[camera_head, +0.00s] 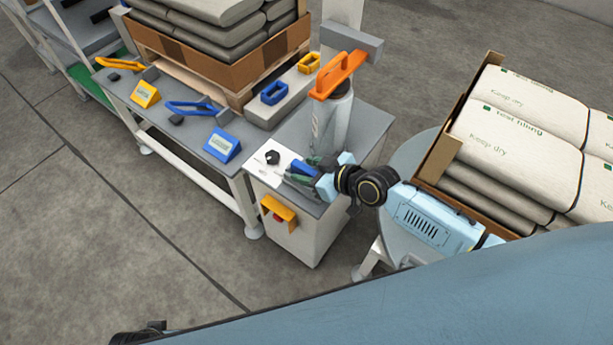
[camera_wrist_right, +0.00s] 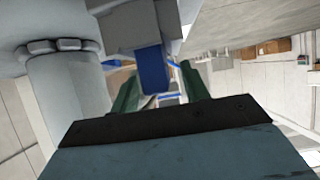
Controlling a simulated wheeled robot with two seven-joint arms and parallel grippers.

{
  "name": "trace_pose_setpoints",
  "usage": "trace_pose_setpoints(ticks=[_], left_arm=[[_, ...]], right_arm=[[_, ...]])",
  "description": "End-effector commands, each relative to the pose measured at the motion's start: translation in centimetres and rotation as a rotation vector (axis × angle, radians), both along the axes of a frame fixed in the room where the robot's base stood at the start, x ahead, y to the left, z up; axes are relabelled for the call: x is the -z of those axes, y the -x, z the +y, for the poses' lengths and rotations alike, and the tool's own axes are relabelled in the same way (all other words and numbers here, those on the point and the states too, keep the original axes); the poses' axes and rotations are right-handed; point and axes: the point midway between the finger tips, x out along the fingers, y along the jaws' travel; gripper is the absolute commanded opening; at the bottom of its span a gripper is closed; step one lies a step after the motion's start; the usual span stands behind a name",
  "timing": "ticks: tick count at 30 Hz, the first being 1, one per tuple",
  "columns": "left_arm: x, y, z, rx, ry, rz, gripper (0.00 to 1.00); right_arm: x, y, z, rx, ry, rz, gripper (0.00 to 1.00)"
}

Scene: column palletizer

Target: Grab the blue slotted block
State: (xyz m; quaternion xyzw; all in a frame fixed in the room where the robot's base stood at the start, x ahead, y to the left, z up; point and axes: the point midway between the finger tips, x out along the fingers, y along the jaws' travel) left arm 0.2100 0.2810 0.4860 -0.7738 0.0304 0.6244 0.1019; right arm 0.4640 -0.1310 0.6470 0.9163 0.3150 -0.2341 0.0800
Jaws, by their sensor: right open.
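A blue block (camera_head: 304,168) lies on top of the small grey-white cabinet (camera_head: 350,150), right at my right gripper (camera_head: 301,178). In the right wrist view the blue block (camera_wrist_right: 152,70) shows between the two green fingers of my right gripper (camera_wrist_right: 160,92), which are open. I cannot tell whether a finger touches it. Its slot is not clear to see. A blue ring-like block with an opening (camera_head: 273,93) sits farther back on a pale slab, away from the gripper. My left gripper is not in view.
A grey post with an orange handle (camera_head: 338,75) rises just behind the gripper. A bench with a yellow sign (camera_head: 145,94), a blue sign (camera_head: 222,145) and blue and orange handles is on the left. A carton of sacks (camera_head: 450,150) stands right. Floor at front left is clear.

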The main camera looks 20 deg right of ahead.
Motion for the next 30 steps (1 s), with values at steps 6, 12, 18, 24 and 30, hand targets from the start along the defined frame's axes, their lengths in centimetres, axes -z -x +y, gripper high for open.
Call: trace_pose_setpoints(ticks=[6,12,18,24,30], left_arm=[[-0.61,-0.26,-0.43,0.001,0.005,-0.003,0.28],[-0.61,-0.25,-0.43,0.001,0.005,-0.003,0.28],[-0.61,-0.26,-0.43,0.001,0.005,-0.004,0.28],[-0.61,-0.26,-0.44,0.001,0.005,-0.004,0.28],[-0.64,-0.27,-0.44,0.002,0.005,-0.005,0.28]], right_arm=[[0.36,-0.53,0.40,0.000,0.001,-0.001,0.45],[0.31,-0.51,0.38,0.000,0.001,-0.001,0.40],[0.32,-0.50,0.38,0.000,0.001,-0.001,0.14],[0.30,-0.51,0.37,0.000,0.001,-0.001,0.00],[0.23,-0.51,0.37,0.000,0.001,-0.001,0.00]])
